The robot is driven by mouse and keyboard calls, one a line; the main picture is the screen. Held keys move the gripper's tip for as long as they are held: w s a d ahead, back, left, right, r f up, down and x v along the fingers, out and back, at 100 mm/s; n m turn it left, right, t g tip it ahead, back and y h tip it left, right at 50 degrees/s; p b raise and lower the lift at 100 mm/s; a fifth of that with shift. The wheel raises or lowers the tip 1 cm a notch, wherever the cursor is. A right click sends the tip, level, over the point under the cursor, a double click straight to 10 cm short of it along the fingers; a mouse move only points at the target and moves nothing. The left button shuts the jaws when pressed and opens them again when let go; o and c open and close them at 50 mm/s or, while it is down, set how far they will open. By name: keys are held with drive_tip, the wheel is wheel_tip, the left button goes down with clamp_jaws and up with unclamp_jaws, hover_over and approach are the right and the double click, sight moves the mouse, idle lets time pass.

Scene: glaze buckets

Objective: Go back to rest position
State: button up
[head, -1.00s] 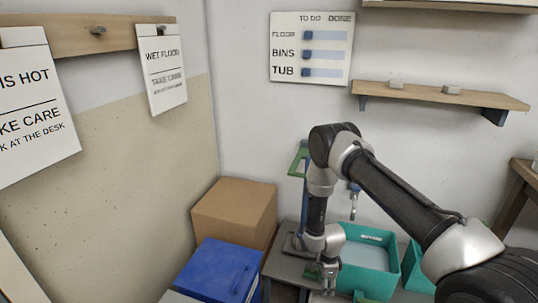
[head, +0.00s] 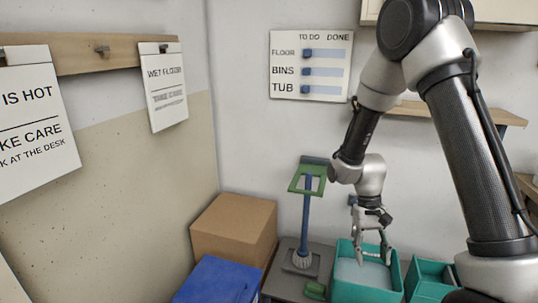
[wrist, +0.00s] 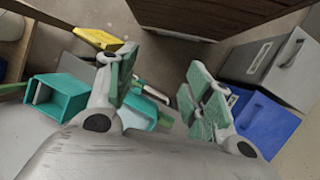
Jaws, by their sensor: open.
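My gripper (head: 373,258) is open and empty, pointing down over the teal tub (head: 398,280), which holds pale liquid. In the wrist view, the spread fingers of my gripper (wrist: 165,82) have green pads with nothing between them. The tub is partly hidden behind the left finger there. My arm is raised and bent above the tub.
A smaller teal bin (head: 430,283) is at right. A cardboard box (head: 233,225) and blue box (head: 215,281) stand left. A wall shelf (head: 408,109) is behind my arm.

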drive_tip(key=s+d+r+t, duration=0.2)
drive_tip(key=s+r, duration=0.3)
drive_tip(key=r, duration=0.4)
drive_tip(key=s+d+r+t, duration=0.3)
drive_tip(key=s+r+t, duration=0.1)
drive_tip(key=r, duration=0.6)
drive_tip(key=s+d+r+n+t+y, duration=0.1)
drive_tip(key=s+r, duration=0.4)
drive_tip(key=r, duration=0.5)
drive_tip(key=shift+s+d+t, duration=0.4)
drive_tip(key=shift+d+t, duration=0.5)
drive_tip(key=shift+r, duration=0.1)
